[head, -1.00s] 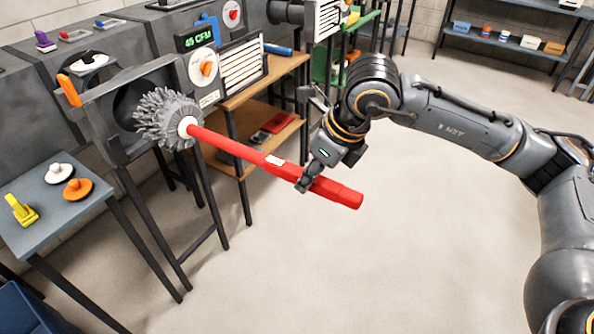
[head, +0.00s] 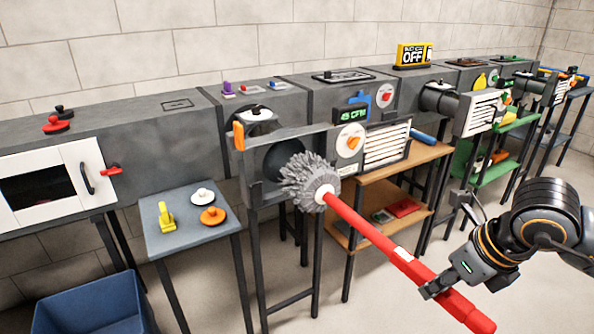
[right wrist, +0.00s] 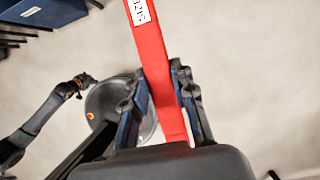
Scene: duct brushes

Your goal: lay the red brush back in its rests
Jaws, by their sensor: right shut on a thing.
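The red brush has a long red handle (head: 375,238) and a grey bristle head (head: 310,182). My right gripper (head: 436,288) is shut on the handle near its bare end; the right wrist view shows the red handle (right wrist: 150,40) between both fingers (right wrist: 160,90). The brush hangs in the air, tilted, with its head in front of the round dark duct opening (head: 272,163); I cannot tell whether the bristles touch it. No rests for the brush can be made out. My left gripper (right wrist: 84,80) shows small in the right wrist view, its jaws unclear.
A small grey table (head: 175,240) holds a yellow clamp (head: 165,215) and white and orange knobs. A blue bin (head: 95,310) stands on the floor. A wooden shelf (head: 350,232) stands below the duct, with a green shelf (head: 495,165) farther right. Open floor lies in front.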

